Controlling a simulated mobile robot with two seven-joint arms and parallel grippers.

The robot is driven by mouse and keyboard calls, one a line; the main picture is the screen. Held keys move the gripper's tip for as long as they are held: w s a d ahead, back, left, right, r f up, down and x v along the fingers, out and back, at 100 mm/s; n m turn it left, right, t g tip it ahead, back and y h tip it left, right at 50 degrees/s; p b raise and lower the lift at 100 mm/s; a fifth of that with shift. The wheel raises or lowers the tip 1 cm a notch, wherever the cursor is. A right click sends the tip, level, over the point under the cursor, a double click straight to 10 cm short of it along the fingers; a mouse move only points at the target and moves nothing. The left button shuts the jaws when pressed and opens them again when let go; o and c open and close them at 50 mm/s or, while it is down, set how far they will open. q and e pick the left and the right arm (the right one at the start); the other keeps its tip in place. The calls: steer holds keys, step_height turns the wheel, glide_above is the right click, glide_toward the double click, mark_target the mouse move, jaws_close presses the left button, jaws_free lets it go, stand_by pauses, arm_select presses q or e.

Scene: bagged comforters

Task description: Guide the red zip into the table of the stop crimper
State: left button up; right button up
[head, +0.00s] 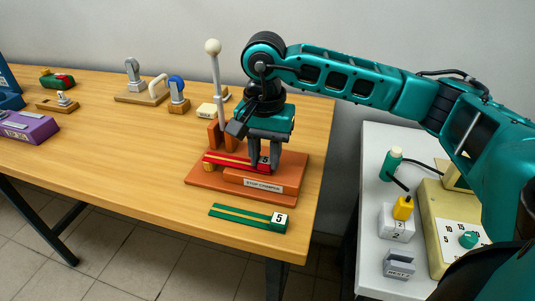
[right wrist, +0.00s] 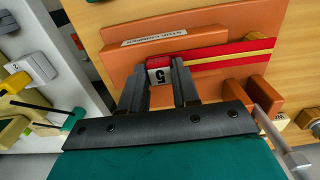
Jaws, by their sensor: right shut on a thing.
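The red zip (head: 228,161), a red strip with a gold line and a white tag marked 5, lies along the stop crimper behind its labelled front block. The stop crimper (head: 198,182) has an orange-brown base, upright posts and a white-knobbed lever (head: 216,75). My right gripper (head: 265,158) is shut on the tagged end of the red zip, pointing down. In the right wrist view the gripper (right wrist: 161,78) has a finger on either side of the tag, and the zip (right wrist: 225,55) runs off to the right. Whether the zip touches the base is unclear. My left gripper is not in view.
A green zip (head: 240,216) tagged 5 lies in front of the crimper near the table edge. Small tools, including a blue-topped one (head: 178,95), and a purple block (head: 28,127) stand further left. A white side table (head: 372,240) with devices stands at right.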

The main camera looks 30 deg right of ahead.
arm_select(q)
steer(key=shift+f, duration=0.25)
arm_select(e)
steer(key=shift+f, duration=0.2)
steer(key=o, duration=1.7)
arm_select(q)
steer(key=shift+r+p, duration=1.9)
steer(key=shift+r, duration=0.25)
arm_select(e)
steer(key=shift+r, duration=3.55)
steer(key=shift+r, duration=0.15)
arm_select(q)
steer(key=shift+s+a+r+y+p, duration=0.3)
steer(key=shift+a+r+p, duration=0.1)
steer(key=shift+p, duration=0.5)
arm_select(e)
step_height(320, 180, up, 13)
steer(key=shift+f, duration=0.2)
